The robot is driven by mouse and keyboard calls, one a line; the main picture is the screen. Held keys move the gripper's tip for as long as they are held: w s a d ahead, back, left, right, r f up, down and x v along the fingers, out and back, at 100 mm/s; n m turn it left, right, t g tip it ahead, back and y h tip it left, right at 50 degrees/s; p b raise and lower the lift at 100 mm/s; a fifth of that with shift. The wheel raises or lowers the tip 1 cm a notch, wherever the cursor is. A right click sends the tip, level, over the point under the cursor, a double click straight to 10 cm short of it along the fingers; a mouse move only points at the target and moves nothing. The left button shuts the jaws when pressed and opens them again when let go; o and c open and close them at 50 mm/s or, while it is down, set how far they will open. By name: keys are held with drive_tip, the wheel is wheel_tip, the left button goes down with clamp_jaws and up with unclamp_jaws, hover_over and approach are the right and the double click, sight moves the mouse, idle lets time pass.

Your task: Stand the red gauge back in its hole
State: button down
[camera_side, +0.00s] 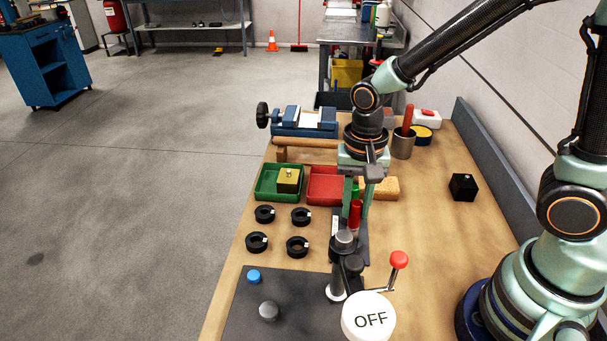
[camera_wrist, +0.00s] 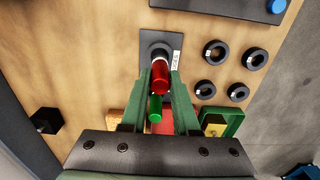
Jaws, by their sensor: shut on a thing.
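The red gauge (camera_side: 355,214) is between the two fingers of my gripper (camera_side: 358,208), above a narrow dark plate with a white label. In the wrist view, my gripper (camera_wrist: 160,82) is shut on the red gauge (camera_wrist: 160,79). The gauge's pale end points toward a round dark fitting (camera_wrist: 160,47) on the plate (camera_wrist: 146,38). I cannot tell whether that end is inside it. A green cylinder (camera_wrist: 155,109) shows just beyond the red gauge, between the fingers in the picture. It also shows in the side view (camera_side: 355,189).
A lever with a red ball (camera_side: 399,259) and an OFF disc (camera_side: 370,318) stand in front. Several black rings (camera_side: 300,216) lie left. A green tray (camera_side: 262,193) and red tray (camera_side: 325,197) sit behind. A black cube (camera_side: 463,187) is right, with clear wood around it.

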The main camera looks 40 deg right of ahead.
drive_tip(key=shift+f, duration=0.6)
drive_tip(key=shift+f, duration=0.3)
drive_tip(key=shift+f, duration=0.55)
drive_tip(key=c, duration=0.6)
unclamp_jaws()
wheel_tip(320, 180, up, 12)
drive_tip(key=shift+r, duration=0.1)
idle(0.3)
